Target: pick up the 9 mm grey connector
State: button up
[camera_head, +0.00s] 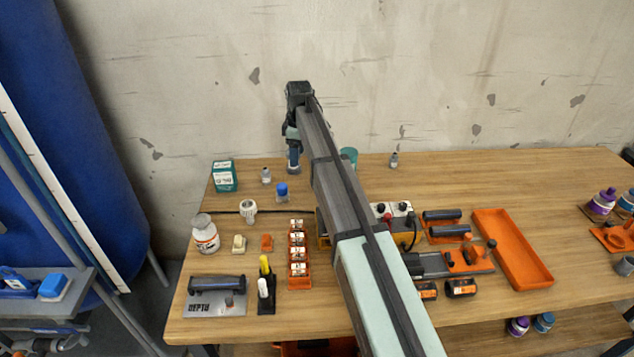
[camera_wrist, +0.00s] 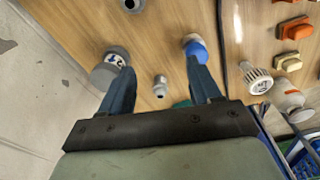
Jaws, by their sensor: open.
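My gripper (camera_head: 293,155) is open, pointing down over the back left of the table. In the wrist view my gripper (camera_wrist: 160,68) has nothing between its fingertips. A small grey connector (camera_wrist: 160,86) stands below, between the fingers in the picture; it is at back left in the head view (camera_head: 266,176). A larger grey connector (camera_wrist: 110,66) with a dark mark lies behind the left fingertip, partly covered. Another grey fitting (camera_wrist: 131,4) is cut off at the top edge. I cannot read any size, so which is the 9 mm one is unclear.
A blue-capped piece (camera_head: 282,190) stands close by, behind the right fingertip in the wrist view. A green box (camera_head: 224,176), white fitting (camera_head: 249,209) and white bottle (camera_head: 205,236) stand leftward. A small grey piece (camera_head: 394,160) stands at the back. My arm hides part of the table.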

jog(key=w+d, duration=0.1)
jog(key=d, duration=0.6)
jog(key=shift+m+h, duration=0.3)
jog(key=shift+m, duration=0.1)
notch_tip(320, 180, down, 13)
jog(key=shift+w+a+r, duration=0.1)
jog(key=shift+w+r, duration=0.05)
jog(key=shift+r, duration=0.05)
jog(key=shift+c, duration=0.4)
jog(key=c, duration=0.9)
jog(key=shift+r, duration=0.1)
jog(key=shift+c, duration=0.2)
